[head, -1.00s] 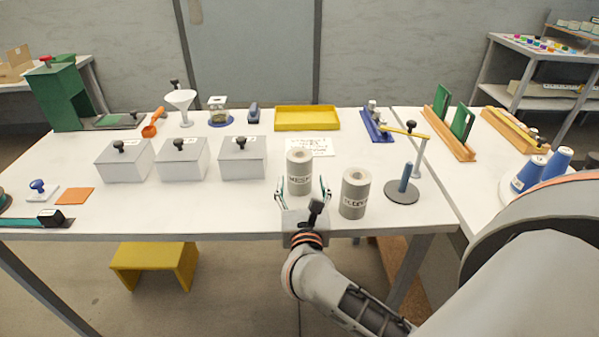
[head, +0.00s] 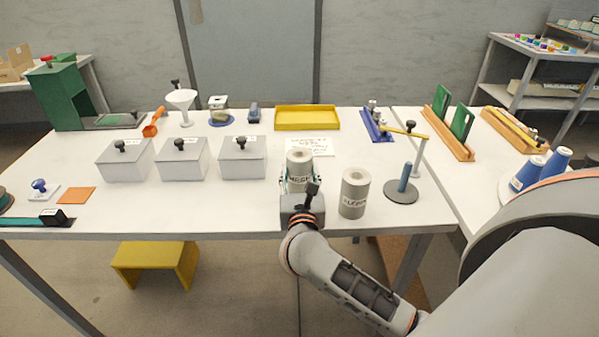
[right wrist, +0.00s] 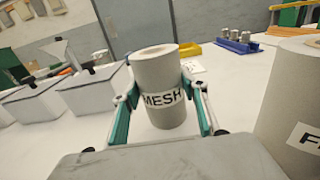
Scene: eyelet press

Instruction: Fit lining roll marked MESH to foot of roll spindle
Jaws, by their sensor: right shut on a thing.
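The grey lining roll marked MESH (head: 299,169) stands upright on the table in the head view. It also shows in the right wrist view (right wrist: 160,88), label facing me. My right gripper (head: 299,183) is shut around it, with its teal fingers (right wrist: 160,115) on both sides of the roll. The roll spindle (head: 405,178) is a blue post on a round dark grey foot (head: 401,194), to the right. A second grey roll (head: 354,195) with a partly readable label stands between them, near the front edge. My left gripper is not in view.
A yellow swing arm on a grey post (head: 419,155) stands just behind the spindle. Several grey lidded boxes (head: 243,163) stand to the left. A white card (head: 308,146) and a yellow tray (head: 307,118) lie behind the MESH roll.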

